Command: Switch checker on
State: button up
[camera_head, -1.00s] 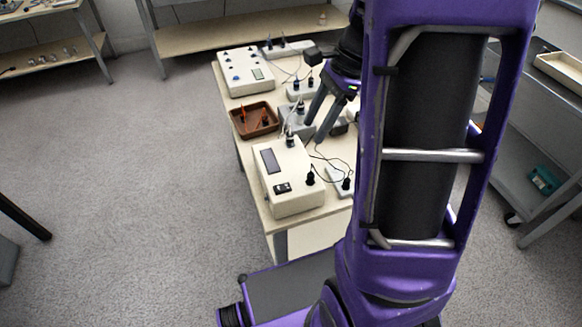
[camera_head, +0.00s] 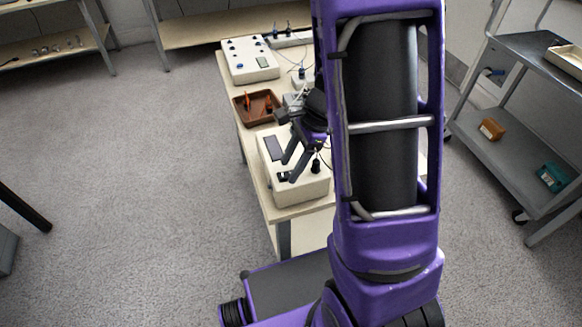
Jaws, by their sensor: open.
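A cream box (camera_head: 308,192) with a dark display (camera_head: 275,148) stands at the near end of the table; it may be the checker. A small black switch (camera_head: 284,176) sits on its top, near the front edge. A black plug or knob (camera_head: 316,166) stands to the right. My gripper (camera_head: 289,171) is open and points down over this box. Its two dark fingers are apart and empty, with the tips close to the switch. I cannot tell whether they touch it. The fingers and arm hide part of the box top. The switch's position is too small to read.
A brown tray (camera_head: 257,107) with orange-handled items lies between the boxes. Cables run on the right. A grey cart (camera_head: 520,150) stands at right.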

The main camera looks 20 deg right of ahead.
jog(key=shift+a+f, duration=0.15)
jog(key=shift+f, duration=0.1)
grip_shut()
